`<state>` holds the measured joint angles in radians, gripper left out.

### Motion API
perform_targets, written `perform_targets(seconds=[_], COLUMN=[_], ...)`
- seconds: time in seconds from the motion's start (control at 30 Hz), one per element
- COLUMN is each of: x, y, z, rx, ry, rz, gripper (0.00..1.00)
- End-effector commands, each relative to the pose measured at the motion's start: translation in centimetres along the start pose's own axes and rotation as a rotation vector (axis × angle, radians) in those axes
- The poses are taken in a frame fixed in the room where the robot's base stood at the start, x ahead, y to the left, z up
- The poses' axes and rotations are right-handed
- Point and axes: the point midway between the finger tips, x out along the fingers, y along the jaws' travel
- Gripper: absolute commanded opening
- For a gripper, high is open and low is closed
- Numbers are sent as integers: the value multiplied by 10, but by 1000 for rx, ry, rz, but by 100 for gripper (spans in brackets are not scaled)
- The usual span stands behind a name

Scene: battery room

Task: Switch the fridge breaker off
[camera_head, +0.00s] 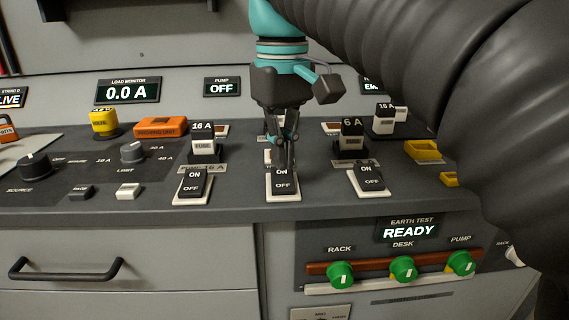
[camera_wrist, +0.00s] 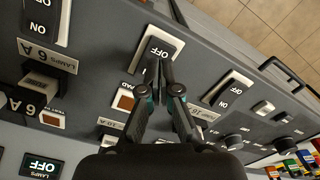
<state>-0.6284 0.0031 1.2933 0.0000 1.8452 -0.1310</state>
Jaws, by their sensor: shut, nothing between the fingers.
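Three black ON/OFF rocker switches in white frames stand along the panel's front edge. In the head view they are the left switch (camera_head: 192,183), the middle switch (camera_head: 284,187) and the right switch (camera_head: 371,178). A label ending in "16 A" (camera_head: 203,168) lies behind the left one; I cannot read "fridge" clearly on any label. My gripper (camera_head: 284,166) points down, shut and empty, with its tips over the ON end of the middle switch. In the wrist view the tips (camera_wrist: 158,70) hide that end, while OFF (camera_wrist: 158,48) shows. Contact and rocker positions are unclear.
Fuse blocks marked 16 A (camera_head: 202,142) and 6 A (camera_head: 351,137) stand behind the switches. An orange block (camera_head: 161,128) and knobs (camera_head: 133,151) lie left. Green earth-test knobs (camera_head: 403,269) are on the front below. My arm covers the upper right.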

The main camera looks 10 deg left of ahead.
Motion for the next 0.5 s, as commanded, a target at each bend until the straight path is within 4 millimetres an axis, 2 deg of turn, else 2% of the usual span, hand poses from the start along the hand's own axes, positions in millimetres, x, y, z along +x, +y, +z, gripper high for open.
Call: perform_targets(seconds=[0.03, 0.5], x=[-7, -35], y=[0, 0], z=[0, 0], rx=[0, 0], ry=[0, 1], rz=[0, 0], gripper=[0, 0])
